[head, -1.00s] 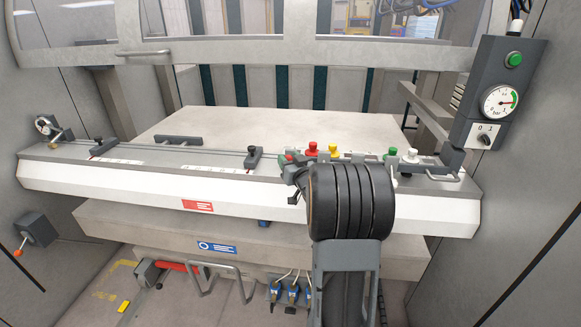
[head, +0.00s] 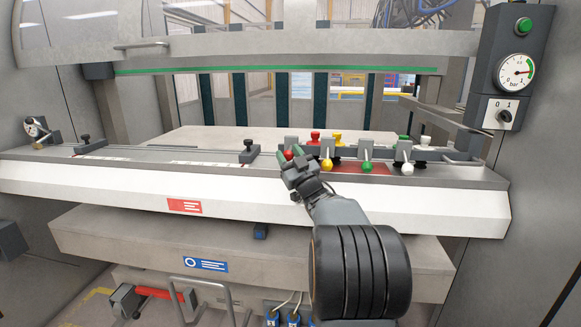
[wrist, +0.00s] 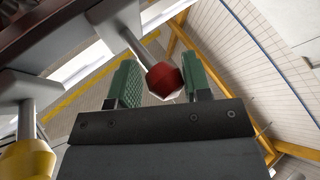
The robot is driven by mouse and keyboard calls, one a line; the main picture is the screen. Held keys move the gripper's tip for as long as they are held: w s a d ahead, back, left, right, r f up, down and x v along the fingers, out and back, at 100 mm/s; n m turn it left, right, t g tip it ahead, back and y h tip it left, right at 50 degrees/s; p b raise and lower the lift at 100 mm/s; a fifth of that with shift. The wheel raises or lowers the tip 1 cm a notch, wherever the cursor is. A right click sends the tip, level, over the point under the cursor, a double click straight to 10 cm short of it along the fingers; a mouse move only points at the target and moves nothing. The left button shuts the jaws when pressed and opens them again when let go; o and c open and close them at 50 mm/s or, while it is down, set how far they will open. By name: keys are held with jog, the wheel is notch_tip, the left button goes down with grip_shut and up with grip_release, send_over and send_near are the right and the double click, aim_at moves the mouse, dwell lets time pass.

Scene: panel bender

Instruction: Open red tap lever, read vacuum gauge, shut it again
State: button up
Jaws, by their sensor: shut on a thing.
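The red tap lever's ball knob (head: 289,154) is at the left end of a row of levers on the machine's front ledge. My gripper (head: 291,156) is shut on this knob. In the wrist view the dark red knob (wrist: 164,80) sits between the green finger pads, with its grey stem running up and left. The round vacuum gauge (head: 515,71) is on the dark panel at the upper right.
Yellow (head: 327,164), green (head: 367,167) and white (head: 407,169) lever knobs stand close to the right of my gripper, with coloured mushroom knobs behind. Black clamps (head: 248,151) sit along the ledge to the left. A grey rail (head: 450,158) lies at the right.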

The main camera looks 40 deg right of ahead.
jog(key=shift+w+a+f+n+y, duration=0.1)
jog(key=shift+a+n+y, duration=0.2)
jog(key=shift+y, duration=0.1)
jog(key=o, duration=1.1)
jog(key=shift+d, duration=0.1)
jog(key=shift+s+f, duration=0.25)
jog(key=shift+s, duration=0.15)
jog(key=v, duration=1.3)
jog(key=shift+b, duration=0.45)
jog(key=shift+w, duration=0.1)
